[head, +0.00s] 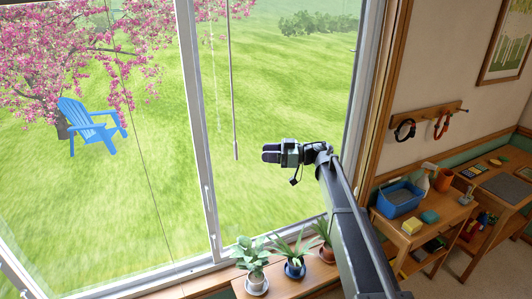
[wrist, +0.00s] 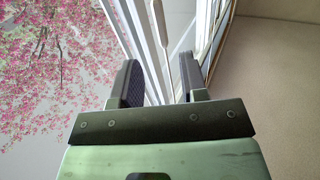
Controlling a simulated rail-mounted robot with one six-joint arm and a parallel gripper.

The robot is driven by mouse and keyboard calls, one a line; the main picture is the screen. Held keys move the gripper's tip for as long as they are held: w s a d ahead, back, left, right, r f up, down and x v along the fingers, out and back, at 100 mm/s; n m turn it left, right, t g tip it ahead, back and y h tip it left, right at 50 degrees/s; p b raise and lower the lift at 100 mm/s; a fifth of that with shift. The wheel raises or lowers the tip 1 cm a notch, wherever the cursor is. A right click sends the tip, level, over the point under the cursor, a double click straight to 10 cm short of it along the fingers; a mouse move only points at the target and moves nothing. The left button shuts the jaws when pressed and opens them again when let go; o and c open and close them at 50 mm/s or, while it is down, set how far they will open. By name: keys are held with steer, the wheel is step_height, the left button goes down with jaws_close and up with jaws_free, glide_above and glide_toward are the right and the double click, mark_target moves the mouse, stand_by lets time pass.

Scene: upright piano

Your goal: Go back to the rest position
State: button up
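My gripper (head: 266,153) is raised in front of the large window, at the end of my outstretched arm. Its fingers point left in the head view. In the wrist view the two dark fingers (wrist: 161,80) stand apart with a clear gap and nothing held between them. A thin grey wand (head: 234,90) hangs in front of the window to the left of the fingertips, apart from them in the picture. No marker of a rest position shows.
Potted plants (head: 294,267) stand on a low wooden surface below the window. At right, a wooden side table (head: 408,238) holds a blue bin (head: 400,200), beside a desk (head: 505,188). Cables hang from a wall rack (head: 425,122). The window frame (head: 200,130) stands behind the gripper.

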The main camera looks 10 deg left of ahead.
steer(key=w+d+r+m+t+h, duration=0.2)
steer(key=w+d+m+t+h, duration=0.7)
steer(key=t, duration=1)
steer(key=s+d+f+m+h+b, duration=0.1)
steer(key=d+f+m+h, duration=0.35)
steer(key=d, duration=0.25)
steer(key=s+d+f+m+h+b, duration=0.1)
steer(key=s+d+f+m+h, duration=0.15)
steer(key=d+h, duration=0.4)
steer(key=s+d+f+m+g+h, duration=0.1)
steer(key=s+d+f+m+g, duration=0.2)
steer(key=s+d+f+g, duration=0.65)
steer(key=s+d+f+g+y+b, duration=0.1)
steer(key=s+f+g+b, duration=0.1)
steer(key=s, duration=1.1)
steer(key=s+d+f+g+y+b, duration=0.1)
steer(key=s+f+g, duration=0.3)
steer(key=s, duration=0.9)
steer(key=shift+s+d+f+m+g+y+b, duration=0.15)
steer(key=shift+d+f+m+g+y+b, duration=0.35)
steer(key=shift+f, duration=0.9)
